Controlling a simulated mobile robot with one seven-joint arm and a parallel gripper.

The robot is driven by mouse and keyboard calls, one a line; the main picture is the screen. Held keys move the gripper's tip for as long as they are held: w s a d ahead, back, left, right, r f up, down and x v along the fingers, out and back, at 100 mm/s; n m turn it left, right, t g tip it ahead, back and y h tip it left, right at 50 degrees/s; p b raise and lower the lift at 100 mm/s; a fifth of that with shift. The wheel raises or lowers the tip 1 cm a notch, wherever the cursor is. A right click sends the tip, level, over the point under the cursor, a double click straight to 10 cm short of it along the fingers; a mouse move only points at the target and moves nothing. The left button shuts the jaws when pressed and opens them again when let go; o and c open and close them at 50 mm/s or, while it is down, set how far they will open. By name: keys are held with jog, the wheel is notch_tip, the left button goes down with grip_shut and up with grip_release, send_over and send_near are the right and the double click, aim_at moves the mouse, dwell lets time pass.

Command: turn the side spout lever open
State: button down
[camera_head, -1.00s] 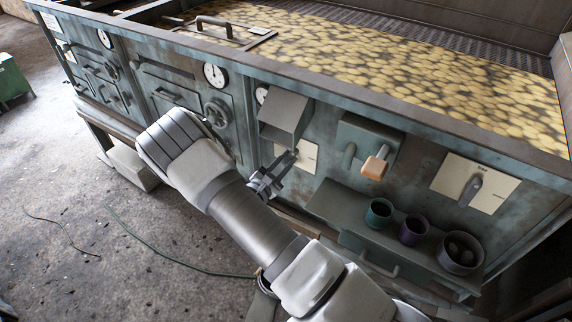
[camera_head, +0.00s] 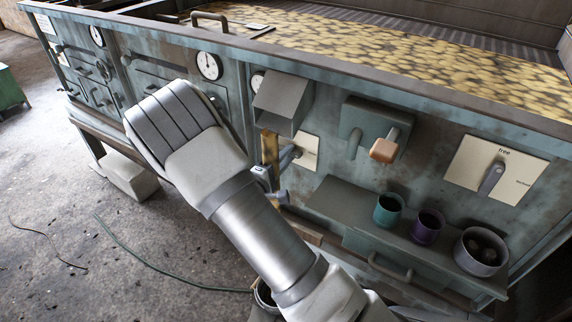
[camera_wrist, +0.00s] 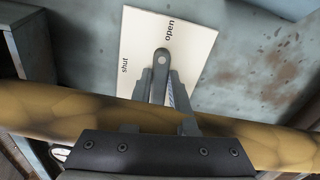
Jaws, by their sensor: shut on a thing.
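The side spout lever (camera_wrist: 161,64) is a grey bar with a rounded end, on a pale plate (camera_wrist: 190,40) marked "shut" at left and "open" at top in the wrist view. The rounded end lies between the two words. My gripper (camera_wrist: 161,88) is shut on the lever, one finger on each side. In the head view my gripper (camera_head: 284,168) is at the plate (camera_head: 308,150), partly hidden by my arm. The grey box spout (camera_head: 284,100) is above it.
To the right are an orange-ended handle (camera_head: 384,150) and a second lever (camera_head: 491,178) on a plate marked "free". A shelf below holds a teal cup (camera_head: 388,210), a purple cup (camera_head: 428,226) and a grey pot (camera_head: 481,252). Open floor lies left.

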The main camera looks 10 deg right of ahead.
jog(key=shift+f+m+b, duration=0.15)
jog(key=shift+m+b, duration=0.45)
jog(key=shift+b, duration=0.05)
jog(key=c, duration=0.7)
grip_release()
jog(key=p+v, duration=0.1)
jog(key=v, duration=1.6)
jog(key=shift+s+a, duration=0.15)
jog(key=shift+s, duration=0.05)
